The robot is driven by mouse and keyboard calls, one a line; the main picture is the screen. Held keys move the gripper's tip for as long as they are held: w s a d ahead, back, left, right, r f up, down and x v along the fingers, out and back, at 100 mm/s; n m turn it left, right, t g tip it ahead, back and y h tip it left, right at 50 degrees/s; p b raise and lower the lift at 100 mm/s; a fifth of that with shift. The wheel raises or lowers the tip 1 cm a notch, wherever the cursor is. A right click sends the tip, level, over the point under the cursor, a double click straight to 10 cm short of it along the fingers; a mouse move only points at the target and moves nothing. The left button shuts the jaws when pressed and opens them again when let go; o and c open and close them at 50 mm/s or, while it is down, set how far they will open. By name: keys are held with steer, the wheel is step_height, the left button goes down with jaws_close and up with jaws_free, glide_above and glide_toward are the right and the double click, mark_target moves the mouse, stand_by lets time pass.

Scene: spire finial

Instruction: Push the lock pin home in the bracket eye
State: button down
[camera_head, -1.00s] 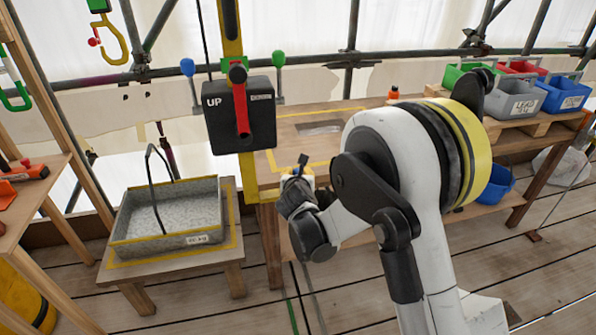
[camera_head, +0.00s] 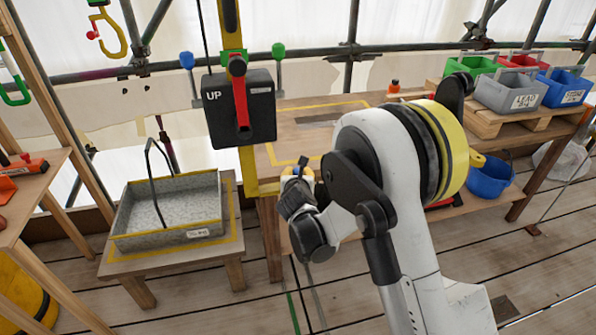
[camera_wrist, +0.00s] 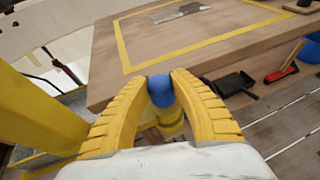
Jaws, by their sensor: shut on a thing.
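In the wrist view, a round blue knob (camera_wrist: 160,91) sits between the two yellow ribbed fingers of my gripper (camera_wrist: 158,88), which are closed on it. The knob may be the head of the lock pin. A yellow part (camera_wrist: 168,122) shows below the knob between the fingers; I cannot tell whether it is the bracket. The pin's shaft and the bracket eye cannot be made out. In the head view my gripper (camera_head: 297,177) is at the front left of the workbench, beside the yellow post (camera_head: 249,168), and its fingers are partly hidden by the wrist.
A black box marked UP (camera_head: 240,108) with a red lever (camera_head: 241,105) is on the post. The workbench (camera_head: 315,120) is mostly bare. A grey tray (camera_head: 168,212) stands on a low table at left. Bins (camera_head: 511,90) and a blue bucket (camera_head: 489,178) are at right.

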steer(key=shift+f, duration=0.45)
steer(key=c, duration=1.1)
jaws_free()
steer(key=v, duration=1.2)
